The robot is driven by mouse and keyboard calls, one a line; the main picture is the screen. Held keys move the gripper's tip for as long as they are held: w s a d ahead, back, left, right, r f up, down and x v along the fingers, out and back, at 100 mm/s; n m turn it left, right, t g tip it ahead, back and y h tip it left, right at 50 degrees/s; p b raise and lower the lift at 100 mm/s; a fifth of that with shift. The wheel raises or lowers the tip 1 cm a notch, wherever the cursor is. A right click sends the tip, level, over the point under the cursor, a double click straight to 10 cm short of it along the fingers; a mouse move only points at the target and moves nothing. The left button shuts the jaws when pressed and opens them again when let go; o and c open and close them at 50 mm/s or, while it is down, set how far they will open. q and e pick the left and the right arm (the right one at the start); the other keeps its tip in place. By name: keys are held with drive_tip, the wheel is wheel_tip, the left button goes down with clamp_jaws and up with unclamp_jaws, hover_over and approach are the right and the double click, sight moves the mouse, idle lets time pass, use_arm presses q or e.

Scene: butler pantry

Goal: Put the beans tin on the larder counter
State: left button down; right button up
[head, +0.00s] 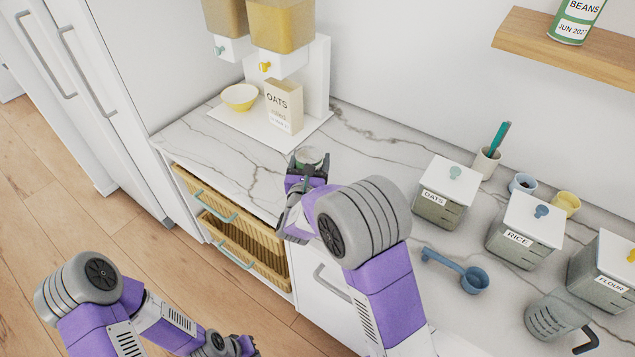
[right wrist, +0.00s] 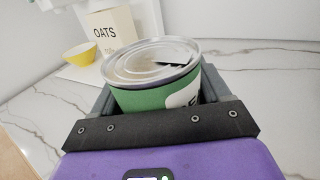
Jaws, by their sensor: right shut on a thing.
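My right gripper (head: 308,166) is shut on a beans tin (head: 312,156), over or at the counter's front part, left of the canisters. In the right wrist view the tin (right wrist: 150,80) stands upright between the fingers, with a silver lid, green side and partly hidden white label. I cannot tell if its base touches the counter. A second beans tin (head: 578,18), also green with a white label, stands on the wooden shelf. The larder counter (head: 385,150) is white marble with grey veins. My left gripper (head: 240,346) is low at the bottom edge, its fingers unclear.
An oats box (head: 284,105), a yellow bowl (head: 239,97) and dispensers (head: 282,28) stand at the back left. Canisters (head: 447,192), cups and a blue scoop (head: 468,278) fill the right. Open wicker drawers (head: 238,240) are below the front edge. Bare counter lies between box and canisters.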

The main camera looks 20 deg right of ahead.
drive_tip(key=shift+f+b, duration=0.65)
drive_tip(key=shift+f, duration=2.3)
drive_tip(key=shift+f, duration=0.1)
drive_tip(key=o, duration=1.4)
drive_tip(key=shift+f, duration=0.1)
drive_tip(key=shift+s+a+r, duration=0.1)
drive_tip(key=shift+s+r, duration=0.1)
drive_tip(key=p+v, duration=0.1)
drive_tip(key=v, duration=1)
drive_tip(key=shift+s+a, duration=0.15)
drive_tip(key=shift+s, duration=0.1)
